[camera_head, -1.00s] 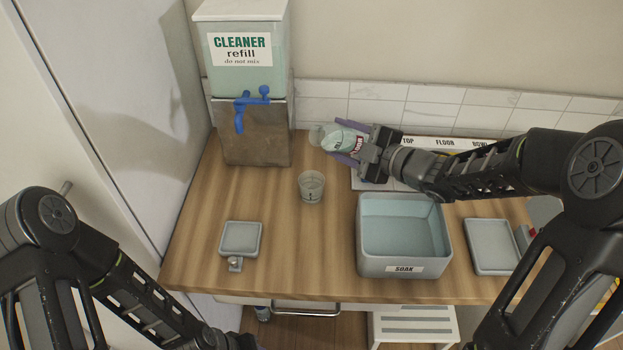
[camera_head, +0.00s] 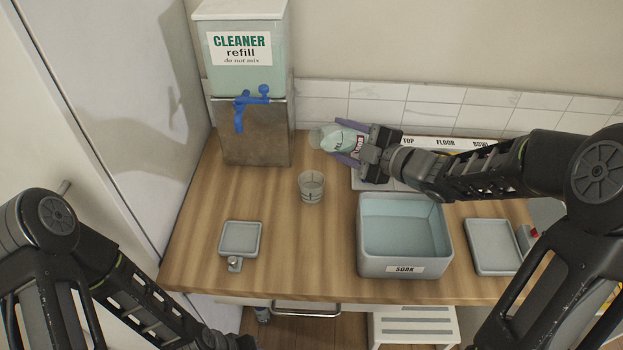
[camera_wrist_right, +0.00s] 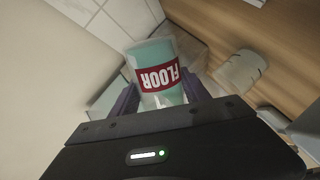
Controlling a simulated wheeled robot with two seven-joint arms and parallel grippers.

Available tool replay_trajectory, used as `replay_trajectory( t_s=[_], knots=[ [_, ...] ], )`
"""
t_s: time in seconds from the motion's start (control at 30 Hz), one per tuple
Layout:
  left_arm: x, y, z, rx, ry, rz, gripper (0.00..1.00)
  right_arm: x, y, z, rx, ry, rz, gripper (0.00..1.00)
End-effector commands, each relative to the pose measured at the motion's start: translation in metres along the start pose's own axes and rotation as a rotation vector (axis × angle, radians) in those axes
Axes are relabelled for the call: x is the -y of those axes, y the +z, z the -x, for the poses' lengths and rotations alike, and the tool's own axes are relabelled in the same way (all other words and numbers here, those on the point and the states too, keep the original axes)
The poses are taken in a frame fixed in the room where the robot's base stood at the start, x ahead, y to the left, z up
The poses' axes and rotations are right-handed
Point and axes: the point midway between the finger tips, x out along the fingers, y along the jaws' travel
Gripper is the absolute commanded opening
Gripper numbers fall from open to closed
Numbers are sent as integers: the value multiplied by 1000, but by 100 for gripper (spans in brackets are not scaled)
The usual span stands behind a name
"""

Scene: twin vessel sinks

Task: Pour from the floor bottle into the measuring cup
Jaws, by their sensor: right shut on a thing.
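The floor bottle (camera_head: 342,137) is pale green with a red label, which reads FLOOR upside down in the right wrist view (camera_wrist_right: 157,76). My right gripper (camera_head: 348,142) is shut around it and holds it tilted, its clear end to the left, above the back of the counter. The clear measuring cup (camera_head: 311,187) stands upright on the wood, in front of and slightly left of the bottle; it also shows in the right wrist view (camera_wrist_right: 240,72). I cannot make out liquid in it. My left arm reaches the bottom edge; its fingers are out of sight.
A cleaner dispenser (camera_head: 240,60) with a blue tap (camera_head: 250,97) stands at the back left. The soak tub (camera_head: 403,267) is right of the cup, with a grey tray (camera_head: 492,245) beyond it. A small square dish (camera_head: 240,238) sits at front left. Wood around the cup is clear.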

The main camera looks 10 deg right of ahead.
Motion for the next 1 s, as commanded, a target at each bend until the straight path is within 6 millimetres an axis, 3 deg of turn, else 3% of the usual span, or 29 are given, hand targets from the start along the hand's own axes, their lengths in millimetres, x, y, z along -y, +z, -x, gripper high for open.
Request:
replay_trajectory(
  t_s=[1.0],
  knots=[
    [2,0,-6,0,0,0,36,0,2,0,14,3,59,0]
  ],
)
